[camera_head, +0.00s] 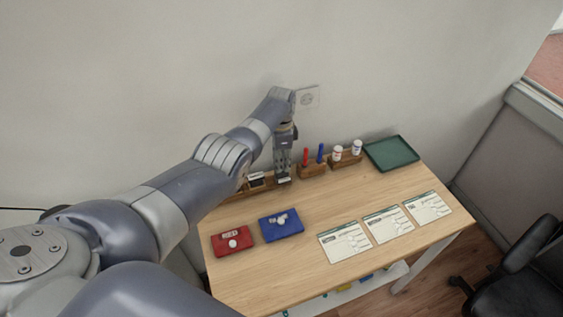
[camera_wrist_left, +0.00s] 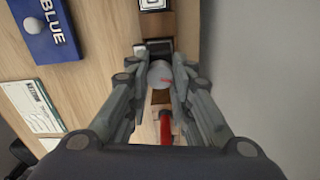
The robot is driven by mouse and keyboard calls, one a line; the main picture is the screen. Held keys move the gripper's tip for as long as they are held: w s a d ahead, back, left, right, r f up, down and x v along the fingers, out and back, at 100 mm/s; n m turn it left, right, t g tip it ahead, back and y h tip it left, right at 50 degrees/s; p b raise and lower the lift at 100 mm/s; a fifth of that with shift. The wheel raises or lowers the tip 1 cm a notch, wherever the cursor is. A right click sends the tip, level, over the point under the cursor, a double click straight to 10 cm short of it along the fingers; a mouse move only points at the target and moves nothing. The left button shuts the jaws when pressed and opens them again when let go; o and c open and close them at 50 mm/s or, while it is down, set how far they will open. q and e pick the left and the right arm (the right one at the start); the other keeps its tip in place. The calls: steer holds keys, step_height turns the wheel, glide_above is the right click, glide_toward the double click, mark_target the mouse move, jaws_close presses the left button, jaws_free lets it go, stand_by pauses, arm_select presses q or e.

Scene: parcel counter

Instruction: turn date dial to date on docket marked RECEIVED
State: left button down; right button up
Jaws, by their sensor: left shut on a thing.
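Three white dockets with dark green headers, the left one (camera_head: 345,242), the middle one (camera_head: 388,224) and the right one (camera_head: 427,208), lie in a row on the table; their print is too small to read. Part of one docket (camera_wrist_left: 34,108) shows in the left wrist view. My left gripper (camera_head: 283,180) points down at the wooden rack along the table's back edge. I cannot tell whether this is the date dial. My right gripper is out of view.
A red pad (camera_head: 232,239) and a blue pad (camera_head: 281,225) with small white pieces lie at front left. The wall is close behind.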

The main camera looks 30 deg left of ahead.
arm_select(q)
steer(key=m, duration=0.4)
steer(key=shift+m+b, duration=0.35)
steer(key=shift+m, duration=0.95)
steer(key=c, duration=1.4)
jaws_free()
steer(key=shift+o, duration=0.2)
steer(key=shift+r, duration=0.15)
step_height(320, 180, up, 12)
